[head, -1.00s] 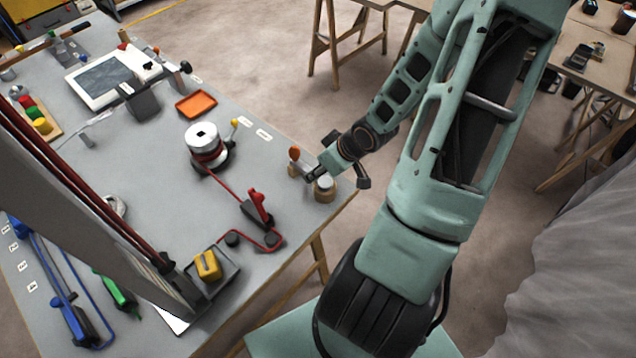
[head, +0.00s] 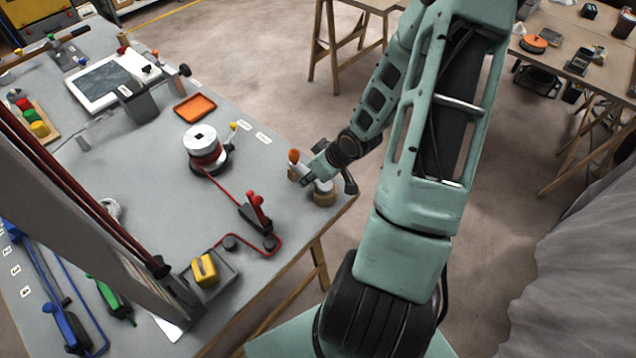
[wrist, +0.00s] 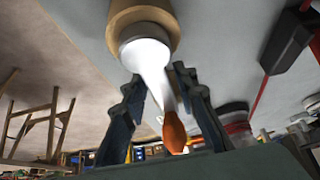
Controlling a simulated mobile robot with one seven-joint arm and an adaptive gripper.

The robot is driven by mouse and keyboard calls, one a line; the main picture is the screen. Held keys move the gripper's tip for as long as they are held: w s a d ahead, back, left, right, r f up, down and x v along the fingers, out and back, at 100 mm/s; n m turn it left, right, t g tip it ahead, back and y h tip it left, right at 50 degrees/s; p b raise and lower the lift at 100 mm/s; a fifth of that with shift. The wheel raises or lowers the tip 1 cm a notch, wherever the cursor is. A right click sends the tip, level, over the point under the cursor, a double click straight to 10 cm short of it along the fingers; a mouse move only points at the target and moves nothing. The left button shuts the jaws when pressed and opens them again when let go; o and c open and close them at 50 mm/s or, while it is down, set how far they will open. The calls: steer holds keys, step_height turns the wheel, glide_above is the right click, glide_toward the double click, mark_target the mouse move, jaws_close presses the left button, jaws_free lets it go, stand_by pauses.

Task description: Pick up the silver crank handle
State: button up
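The silver crank handle (wrist: 152,62) has a bright arm and an orange grip, and its round end sits on a wooden block. In the head view its orange grip (head: 294,156) shows at the right corner of the bench, with the wooden block (head: 325,198) beside it; my gripper covers most of the silver arm. My gripper (head: 307,180) is down at the crank. In the wrist view my gripper (wrist: 158,82) is open, with one finger on each side of the silver arm. I cannot tell whether either finger touches it.
A silver winch drum (head: 201,138) with red line stands on the grey bench, left of my gripper. A red-handled clutch (head: 256,212) and an orange tray (head: 195,107) are nearby. A tall mast-like post (head: 85,215) crosses the left. Open floor lies beyond the bench edge.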

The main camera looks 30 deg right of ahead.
jaws_close()
steer(key=shift+r, duration=0.1)
step_height(320, 180, up, 10)
steer(key=p, duration=0.5)
